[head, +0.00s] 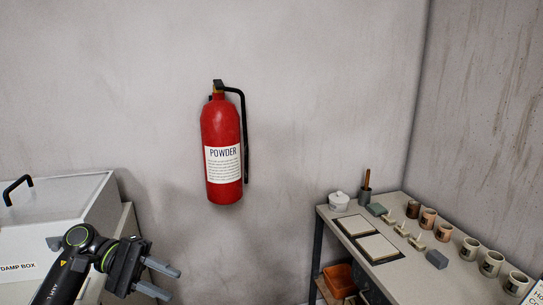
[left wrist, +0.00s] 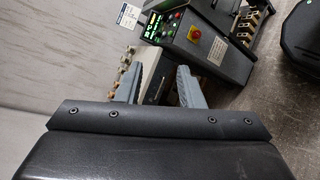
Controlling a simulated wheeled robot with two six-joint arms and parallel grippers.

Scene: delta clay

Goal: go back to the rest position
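My left gripper (head: 173,284) is at the lower left of the head view, in front of the wall and to the right of the damp box. Its two grey fingers are apart, with nothing held between them. In the left wrist view the same gripper (left wrist: 159,70) shows spread fingers with only background in the gap. My right gripper is in neither view.
The white damp box (head: 60,225) with a black handle stands at left, close to my left arm. A red fire extinguisher (head: 222,130) hangs on the wall. A table (head: 405,277) with cups and tiles stands at right. A control box (left wrist: 205,50) shows in the wrist view.

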